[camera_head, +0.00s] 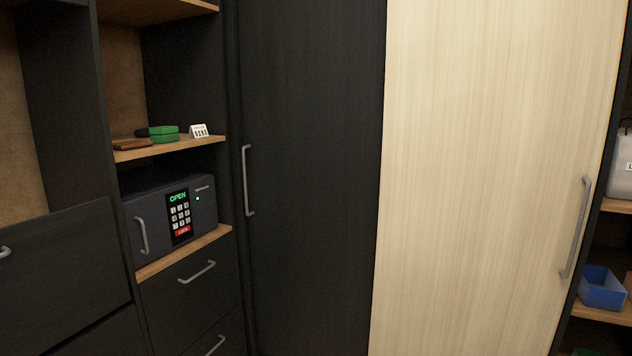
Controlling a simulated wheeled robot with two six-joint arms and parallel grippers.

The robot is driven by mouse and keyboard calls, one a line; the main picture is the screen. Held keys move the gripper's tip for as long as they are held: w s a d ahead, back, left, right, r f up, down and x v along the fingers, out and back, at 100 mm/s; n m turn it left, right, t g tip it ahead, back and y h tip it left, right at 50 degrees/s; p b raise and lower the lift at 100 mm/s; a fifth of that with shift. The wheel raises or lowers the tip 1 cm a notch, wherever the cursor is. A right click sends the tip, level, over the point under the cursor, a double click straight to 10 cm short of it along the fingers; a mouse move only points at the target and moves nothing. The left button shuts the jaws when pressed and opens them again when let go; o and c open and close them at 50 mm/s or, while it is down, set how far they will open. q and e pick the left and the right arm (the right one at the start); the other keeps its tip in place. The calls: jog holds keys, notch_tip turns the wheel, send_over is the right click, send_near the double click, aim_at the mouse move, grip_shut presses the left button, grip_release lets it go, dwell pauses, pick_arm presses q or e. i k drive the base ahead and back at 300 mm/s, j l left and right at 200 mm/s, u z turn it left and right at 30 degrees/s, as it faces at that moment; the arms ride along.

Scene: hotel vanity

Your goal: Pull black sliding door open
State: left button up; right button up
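The black sliding door (312,180) fills the middle of the head view. It stands beside a pale wood door (480,180) on its right, and the two meet with no visible gap. The black door's upright metal handle (246,181) is near its left edge, close to the shelf unit. The door's left edge sits against the dark cabinet side. Neither of my grippers shows in this view.
Left of the black door, a shelf holds a safe (172,217) reading OPEN, with a green box (163,134) and a small number sign (199,131) above. Drawers (192,300) are below. Right of the pale door, open shelves hold a blue bin (602,290).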

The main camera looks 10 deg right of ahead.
aim_at(313, 72)
jog(key=i+j+z, duration=0.15)
jog(key=i, duration=0.2)
jog(key=i+z, duration=0.15)
jog(key=i, duration=0.25)
jog(key=i+j+z, duration=0.2)
jog(key=i+j, duration=0.05)
jog(key=i, duration=0.1)
